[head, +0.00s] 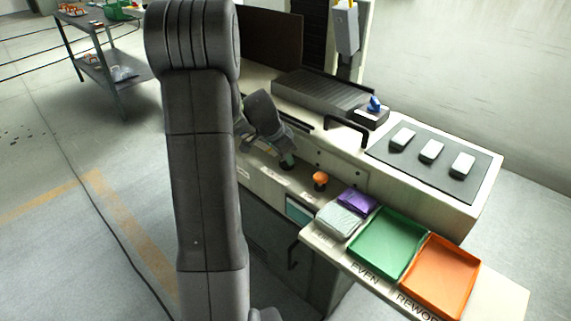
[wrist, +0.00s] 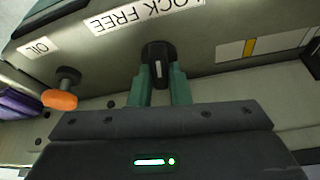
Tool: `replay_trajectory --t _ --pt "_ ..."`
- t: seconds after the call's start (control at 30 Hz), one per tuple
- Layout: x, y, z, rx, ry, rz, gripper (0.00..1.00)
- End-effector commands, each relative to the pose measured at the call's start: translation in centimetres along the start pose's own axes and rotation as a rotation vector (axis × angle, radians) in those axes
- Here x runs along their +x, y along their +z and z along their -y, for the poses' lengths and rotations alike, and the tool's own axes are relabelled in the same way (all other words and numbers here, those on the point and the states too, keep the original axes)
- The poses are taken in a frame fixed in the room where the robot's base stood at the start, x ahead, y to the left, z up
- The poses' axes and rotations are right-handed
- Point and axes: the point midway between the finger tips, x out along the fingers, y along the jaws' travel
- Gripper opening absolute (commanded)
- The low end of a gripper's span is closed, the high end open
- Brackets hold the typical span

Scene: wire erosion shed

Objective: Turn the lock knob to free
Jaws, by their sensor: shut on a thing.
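The lock knob (wrist: 158,68) is black with a white pointer line, on the pale machine front in the wrist view. The pointer line runs roughly up and down in that picture. A white label (wrist: 130,16) with LOCK and FREE lettering, upside down and partly cut off, is above it. My gripper (wrist: 159,82) is shut on the knob, one green finger on each side. In the head view my gripper (head: 287,160) is at the machine's front panel, partly hidden by my arm, and the knob cannot be made out.
An orange knob (head: 320,180) sits beside my gripper and also shows in the wrist view (wrist: 60,99). A grey cloth (head: 339,221), a purple cloth (head: 356,202), a green tray (head: 388,245) and an orange tray (head: 440,275) lie on the side shelf. A black handle (head: 347,130) stands above.

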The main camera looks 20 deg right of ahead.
Motion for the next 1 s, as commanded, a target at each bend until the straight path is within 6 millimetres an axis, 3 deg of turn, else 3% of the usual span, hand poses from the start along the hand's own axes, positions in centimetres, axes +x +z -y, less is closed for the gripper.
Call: replay_trajectory --t 1.0 --pt "-0.17 -0.38 -0.45 -0.787 -0.328 0.0 0.0"
